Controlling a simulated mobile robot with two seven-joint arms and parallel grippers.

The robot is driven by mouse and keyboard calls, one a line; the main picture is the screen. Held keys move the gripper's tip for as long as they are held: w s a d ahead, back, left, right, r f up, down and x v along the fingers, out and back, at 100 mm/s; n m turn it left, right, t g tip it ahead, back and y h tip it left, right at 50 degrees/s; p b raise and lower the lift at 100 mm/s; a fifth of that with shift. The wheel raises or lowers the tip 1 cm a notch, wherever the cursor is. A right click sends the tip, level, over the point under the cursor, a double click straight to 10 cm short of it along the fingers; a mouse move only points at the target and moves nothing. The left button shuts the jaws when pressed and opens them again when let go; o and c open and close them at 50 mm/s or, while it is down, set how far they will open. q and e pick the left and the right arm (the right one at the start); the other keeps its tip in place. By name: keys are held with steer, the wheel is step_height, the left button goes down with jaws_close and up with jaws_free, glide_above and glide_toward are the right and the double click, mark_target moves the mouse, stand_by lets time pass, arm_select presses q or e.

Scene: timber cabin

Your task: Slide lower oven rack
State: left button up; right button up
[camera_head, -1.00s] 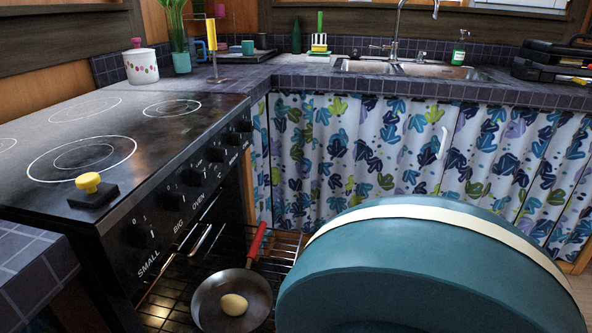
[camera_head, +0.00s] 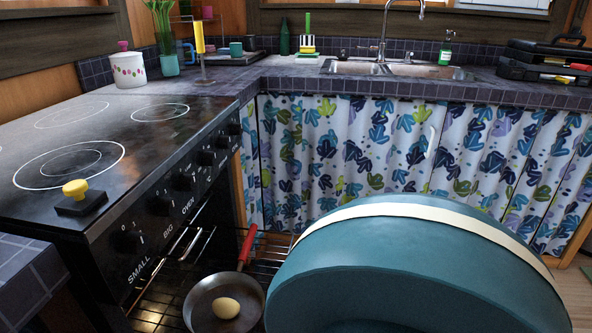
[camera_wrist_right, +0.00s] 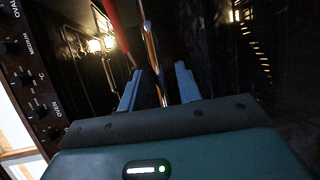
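The black oven (camera_head: 180,190) stands open at the left. A wire rack (camera_head: 275,250) sticks out of it and carries a frying pan (camera_head: 188,308) with a red handle and an egg-like item. More rack wires show at the bottom left; I cannot tell which level they belong to. My right gripper (camera_wrist_right: 160,78) shows in the right wrist view with its two fingers apart. In the head view, my large teal arm part hides this gripper. My left gripper is out of view.
The stovetop (camera_head: 90,140) holds a black block with a yellow knob (camera_head: 75,190). A tiled counter (camera_head: 285,83) with a sink runs along the back. A frog-patterned curtain (camera_head: 340,150) hangs below it. A counter corner (camera_head: 30,270) is at lower left.

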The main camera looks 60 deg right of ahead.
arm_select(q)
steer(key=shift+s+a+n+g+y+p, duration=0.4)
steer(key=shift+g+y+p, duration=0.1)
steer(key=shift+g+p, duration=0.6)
arm_select(e)
steer(key=v, duration=1.1)
steer(key=shift+s, duration=0.35)
